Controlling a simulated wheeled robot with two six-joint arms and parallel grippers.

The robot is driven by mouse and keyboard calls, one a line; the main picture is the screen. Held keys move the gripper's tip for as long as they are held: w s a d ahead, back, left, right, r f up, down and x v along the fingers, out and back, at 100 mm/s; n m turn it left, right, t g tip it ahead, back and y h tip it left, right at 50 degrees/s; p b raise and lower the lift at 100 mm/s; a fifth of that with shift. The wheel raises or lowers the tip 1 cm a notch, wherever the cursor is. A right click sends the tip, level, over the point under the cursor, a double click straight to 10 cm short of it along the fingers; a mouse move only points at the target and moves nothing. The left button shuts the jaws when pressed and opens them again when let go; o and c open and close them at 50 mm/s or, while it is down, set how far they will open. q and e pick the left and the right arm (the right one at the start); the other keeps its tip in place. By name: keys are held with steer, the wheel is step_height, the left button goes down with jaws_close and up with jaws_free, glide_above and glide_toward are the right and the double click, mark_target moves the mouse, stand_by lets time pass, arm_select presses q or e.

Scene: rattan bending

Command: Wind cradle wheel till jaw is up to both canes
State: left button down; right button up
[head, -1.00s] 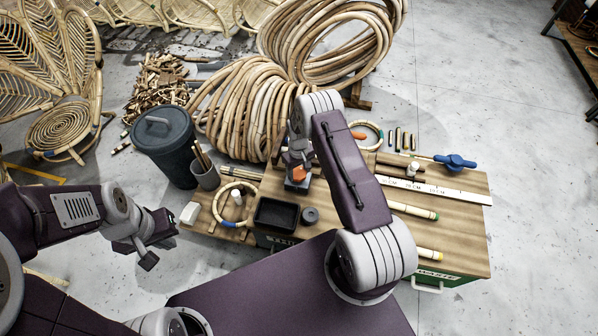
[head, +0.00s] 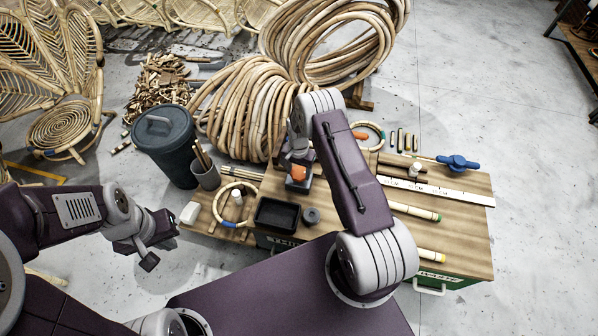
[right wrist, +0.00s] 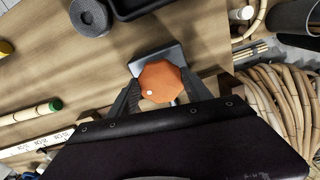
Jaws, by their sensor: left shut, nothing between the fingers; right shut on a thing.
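The orange eight-sided wheel (right wrist: 162,82) with a white dot sits over a grey block (right wrist: 150,59) in the right wrist view; it also shows in the head view (head: 298,173). My right gripper (right wrist: 160,90) has its dark fingers on both sides of the wheel, shut on it. One cane (head: 415,212) has a green end, another (head: 425,254) a yellow end; both run left behind my right arm. Whether the jaw touches them is hidden. The green-ended cane shows in the wrist view (right wrist: 30,113). My left gripper (head: 152,240) is shut and empty, left of the bench.
The bench (head: 465,225) carries a white ruler (head: 440,190), a blue-handled tool (head: 458,162), a black tray (head: 277,214), a dark round roll (head: 311,215) and a cane ring (head: 230,205). Large cane coils (head: 245,105) and a dark bin (head: 165,140) stand behind.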

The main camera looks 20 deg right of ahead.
mark_target(298, 173)
steer(key=m, duration=0.3)
steer(key=shift+m, duration=0.3)
steer(key=shift+w+m, duration=0.15)
steer(key=shift+m, duration=1.65)
steer(key=shift+b, duration=0.3)
steer(key=o, duration=1.4)
steer(key=shift+c, duration=0.2)
steer(key=shift+r, duration=0.1)
step_height(298, 173, up, 9)
steer(key=p, duration=0.2)
